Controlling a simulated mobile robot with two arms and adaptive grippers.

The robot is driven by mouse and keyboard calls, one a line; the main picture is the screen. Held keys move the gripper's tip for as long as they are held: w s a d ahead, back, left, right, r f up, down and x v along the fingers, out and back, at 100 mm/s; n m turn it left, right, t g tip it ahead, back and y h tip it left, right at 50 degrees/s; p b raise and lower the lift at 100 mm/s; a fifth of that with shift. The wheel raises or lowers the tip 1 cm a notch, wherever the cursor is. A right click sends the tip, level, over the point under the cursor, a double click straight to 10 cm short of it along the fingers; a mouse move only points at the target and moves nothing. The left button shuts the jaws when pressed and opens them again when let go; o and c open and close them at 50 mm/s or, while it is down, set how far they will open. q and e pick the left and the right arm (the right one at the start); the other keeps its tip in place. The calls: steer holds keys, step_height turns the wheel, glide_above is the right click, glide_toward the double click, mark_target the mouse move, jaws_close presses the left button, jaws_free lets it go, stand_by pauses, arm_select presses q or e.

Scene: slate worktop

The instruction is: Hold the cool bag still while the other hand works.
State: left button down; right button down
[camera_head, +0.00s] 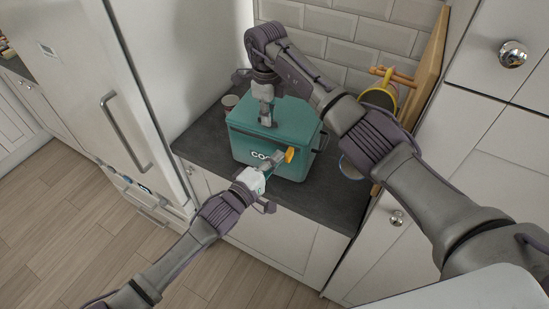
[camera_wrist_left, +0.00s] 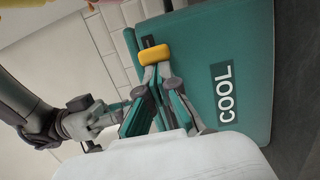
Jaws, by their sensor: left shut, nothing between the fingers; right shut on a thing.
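The teal cool bag (camera_head: 248,146) stands upright on the dark worktop, its white lettering facing front. In the left wrist view the bag (camera_wrist_left: 235,50) appears turned on its side, with the word COOL readable. My left gripper (camera_head: 283,158) is shut at the bag's front, with a yellow-orange piece (camera_head: 290,154) at its fingertips. In the left wrist view this piece (camera_wrist_left: 154,54) sits just beyond the left fingers (camera_wrist_left: 156,72); whether they touch it is unclear. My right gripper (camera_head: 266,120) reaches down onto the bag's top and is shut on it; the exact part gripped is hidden.
A small round container (camera_head: 229,101) stands behind the bag's left side. A yellow-rimmed round item (camera_head: 380,97) and a wooden board (camera_head: 427,65) are at the right. The fridge (camera_head: 85,70) bounds the left. Bare worktop (camera_head: 335,205) shows at front right.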

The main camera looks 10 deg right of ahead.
arm_select(q)
steer(key=shift+w+a, duration=0.1)
steer(key=shift+a, duration=0.05)
arm_select(e)
steer(key=shift+a, duration=0.1)
arm_select(q)
steer(key=w+a, duration=0.2)
steer(key=shift+a, duration=0.35)
steer(key=v, duration=1)
steer(key=shift+a, duration=0.15)
steer(key=shift+w, duration=0.1)
arm_select(e)
steer(key=c, duration=1.2)
jaws_free()
